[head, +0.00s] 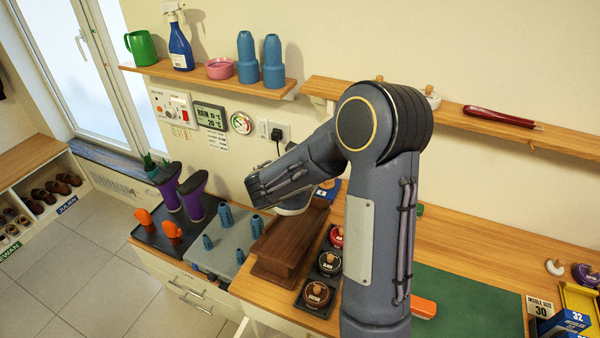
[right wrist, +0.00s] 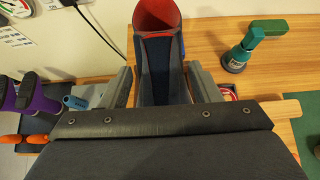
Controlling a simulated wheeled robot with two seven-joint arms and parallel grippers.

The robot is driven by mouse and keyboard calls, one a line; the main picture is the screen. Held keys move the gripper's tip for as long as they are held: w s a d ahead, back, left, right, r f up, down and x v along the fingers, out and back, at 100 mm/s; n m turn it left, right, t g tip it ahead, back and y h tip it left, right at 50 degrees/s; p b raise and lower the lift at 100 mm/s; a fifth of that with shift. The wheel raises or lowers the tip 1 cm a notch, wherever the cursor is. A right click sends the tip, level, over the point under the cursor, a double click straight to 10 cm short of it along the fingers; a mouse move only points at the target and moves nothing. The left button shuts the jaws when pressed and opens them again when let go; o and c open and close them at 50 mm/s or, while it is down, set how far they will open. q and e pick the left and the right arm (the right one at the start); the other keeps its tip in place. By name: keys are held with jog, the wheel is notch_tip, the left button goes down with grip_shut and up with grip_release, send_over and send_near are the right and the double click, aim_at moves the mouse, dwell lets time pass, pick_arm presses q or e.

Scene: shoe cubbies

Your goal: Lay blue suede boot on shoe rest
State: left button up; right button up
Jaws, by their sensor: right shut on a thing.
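The blue suede boot (right wrist: 158,72) shows in the right wrist view, dark blue with a red lining at its open top. My right gripper (right wrist: 161,86) has its two grey fingers on either side of the boot and is shut on it. The boot's lower part is hidden by the gripper body. In the head view my right arm reaches in over the bench, and its fingers and the boot are hidden. My left gripper is not in view.
Polish tins (head: 329,263) stand right of the rest. Left are a grey mat (head: 222,262) with blue shoe trees and a dark tray (head: 160,237) with purple boots (head: 193,195). A green bottle (right wrist: 240,52) stands behind. Wall shelves (head: 205,79) hang above; a green mat (head: 465,305) lies right.

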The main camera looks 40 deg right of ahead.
aim_at(285, 214)
notch_tip(285, 214, down, 2)
jog(key=shift+a+f+b, duration=0.15)
jog(key=shift+b, duration=0.45)
jog(key=f+b, duration=0.2)
jog(key=a+f+b, duration=0.1)
jog(key=f, duration=0.1)
jog(key=shift+s+b, duration=0.3)
jog(key=shift+s+a+f+b, duration=0.1)
jog(key=shift+a+f+b, duration=0.1)
jog(key=shift+f+b, duration=0.4)
jog(key=shift+s+a+f+b, duration=0.1)
jog(key=shift+a+f+b, duration=0.1)
jog(key=shift+f+b, duration=0.4)
jog(key=o, duration=1.2)
jog(key=v, duration=0.8)
jog(key=shift+b, duration=0.3)
